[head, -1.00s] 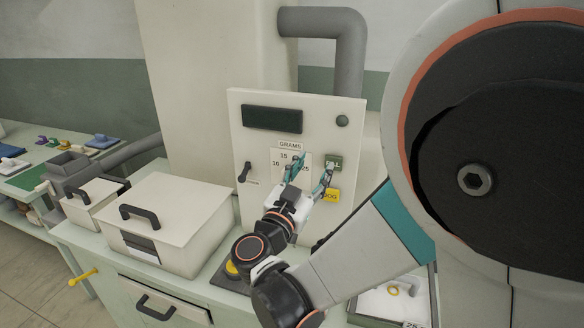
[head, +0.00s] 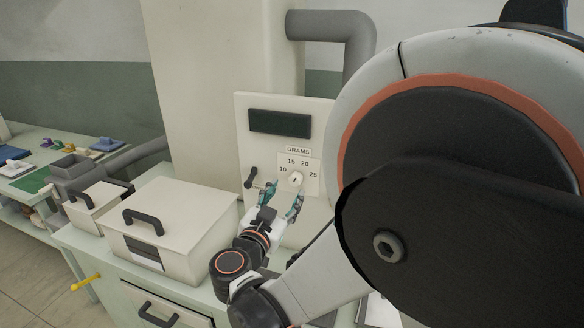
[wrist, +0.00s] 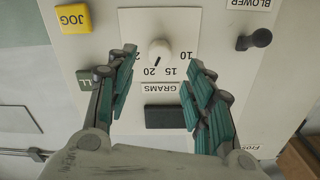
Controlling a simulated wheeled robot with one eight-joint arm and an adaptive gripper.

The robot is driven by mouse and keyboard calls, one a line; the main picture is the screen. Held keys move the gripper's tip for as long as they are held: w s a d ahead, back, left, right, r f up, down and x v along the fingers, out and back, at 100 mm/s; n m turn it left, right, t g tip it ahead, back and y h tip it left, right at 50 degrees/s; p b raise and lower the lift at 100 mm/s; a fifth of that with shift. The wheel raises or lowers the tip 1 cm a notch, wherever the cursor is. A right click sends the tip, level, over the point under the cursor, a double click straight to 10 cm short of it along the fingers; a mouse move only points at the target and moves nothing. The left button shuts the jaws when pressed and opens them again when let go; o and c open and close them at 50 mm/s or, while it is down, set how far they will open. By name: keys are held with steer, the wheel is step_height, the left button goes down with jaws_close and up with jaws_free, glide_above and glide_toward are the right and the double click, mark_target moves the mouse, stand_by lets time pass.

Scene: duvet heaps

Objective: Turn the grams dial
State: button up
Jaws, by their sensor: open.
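The grams dial is a round white knob (head: 296,179) on the pale control panel (head: 245,125), under a GRAMS label, with 10, 15, 20 and 25 around it. In the wrist view, which is upside down, the knob (wrist: 160,51) has a dark pointer mark directed toward the side of 20 and 15. My gripper (head: 284,194) is open and empty, just below and left of the knob in the head view. In the wrist view its teal-padded fingers (wrist: 163,58) appear on either side of the knob, apart from it; the depth gap is unclear.
A black BLOWER lever (wrist: 258,38) is beside the dial; it also shows in the head view (head: 251,178). A yellow JOG button (wrist: 73,18) and a dark green switch (wrist: 86,84) are on the other side. A lidded white box (head: 180,215) stands left of my arm.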

steer(key=b+x, duration=0.1)
steer(key=x, duration=0.5)
steer(key=shift+w, duration=0.2)
steer(key=shift+d, duration=0.1)
steer(key=c, duration=1.1)
